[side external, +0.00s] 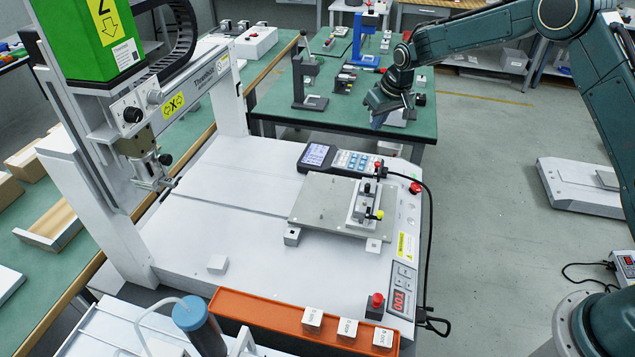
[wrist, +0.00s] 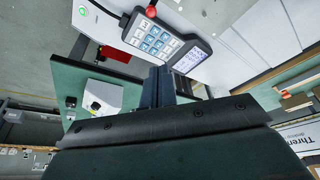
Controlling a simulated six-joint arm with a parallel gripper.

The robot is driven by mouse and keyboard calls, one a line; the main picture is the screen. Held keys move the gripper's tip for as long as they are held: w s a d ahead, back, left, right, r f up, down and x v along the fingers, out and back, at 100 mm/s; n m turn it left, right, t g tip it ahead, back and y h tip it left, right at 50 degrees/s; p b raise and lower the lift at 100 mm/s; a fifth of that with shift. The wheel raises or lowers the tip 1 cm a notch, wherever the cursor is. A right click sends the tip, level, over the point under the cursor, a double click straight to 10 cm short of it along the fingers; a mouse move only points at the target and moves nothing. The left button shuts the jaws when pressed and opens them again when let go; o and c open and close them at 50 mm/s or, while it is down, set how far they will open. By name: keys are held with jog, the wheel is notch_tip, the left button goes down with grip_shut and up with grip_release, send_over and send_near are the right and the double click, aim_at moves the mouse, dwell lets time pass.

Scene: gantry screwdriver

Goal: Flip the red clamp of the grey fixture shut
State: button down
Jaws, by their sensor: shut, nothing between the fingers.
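The grey fixture (side external: 360,207) sits on a flat grey plate on the white machine bed in the side external view. A small red part that looks like the red clamp (side external: 379,165) stands at the fixture's far end; its exact angle is too small to tell. A yellow-tipped part (side external: 376,214) shows at the near end. My gripper (side external: 377,121) is shut and empty, up beyond the machine's far edge, well apart from the fixture. Its fingers also show in the wrist view (wrist: 157,88).
A keypad pendant (side external: 340,160) lies just behind the plate; it shows in the wrist view (wrist: 160,42). A black cable loops along the right edge. The gantry (side external: 150,110) stands left. An orange tray (side external: 280,318) with white blocks is in front. The left bed is mostly clear.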

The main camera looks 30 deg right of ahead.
jog(key=shift+w+f, duration=0.2)
jog(key=shift+f, duration=0.25)
jog(key=shift+f, duration=0.1)
notch_tip(320, 180, down, 9)
jog(key=shift+s, duration=0.35)
dwell(1.1)
jog(key=shift+f, duration=0.1)
